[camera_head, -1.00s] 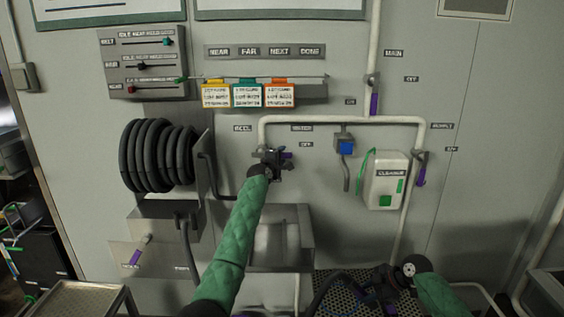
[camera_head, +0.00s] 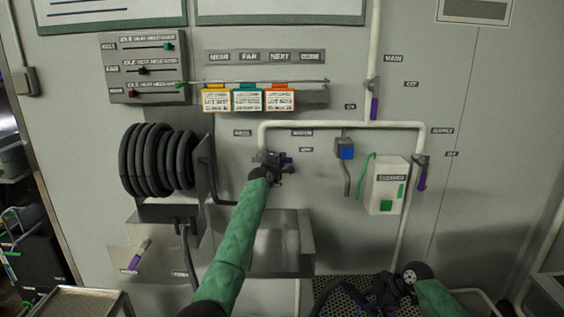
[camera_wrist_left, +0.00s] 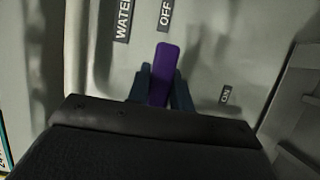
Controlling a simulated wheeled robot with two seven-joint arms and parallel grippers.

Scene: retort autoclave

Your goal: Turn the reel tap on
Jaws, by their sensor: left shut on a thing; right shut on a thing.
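The reel tap's purple lever (camera_wrist_left: 165,75) stands between the two fingers of my left gripper (camera_wrist_left: 160,88) in the left wrist view. Its tip points up beside the OFF label; the ON label is lower right. In the head view my left gripper (camera_head: 272,163) is at the tap under the white pipe, and a bit of the purple lever (camera_head: 287,160) shows to its right. The tap body is mostly hidden. My right gripper (camera_head: 388,288) is low at the right, shut on a dark thing by a black hose; its exact shape is unclear.
The black hose reel (camera_head: 158,158) is left of the tap. A metal basin (camera_head: 290,262) is below it. A blue-fronted fitting (camera_head: 345,149), the cleaner box (camera_head: 388,178) and other purple levers (camera_head: 374,107) are to the right. Tagged cards (camera_head: 248,99) hang above.

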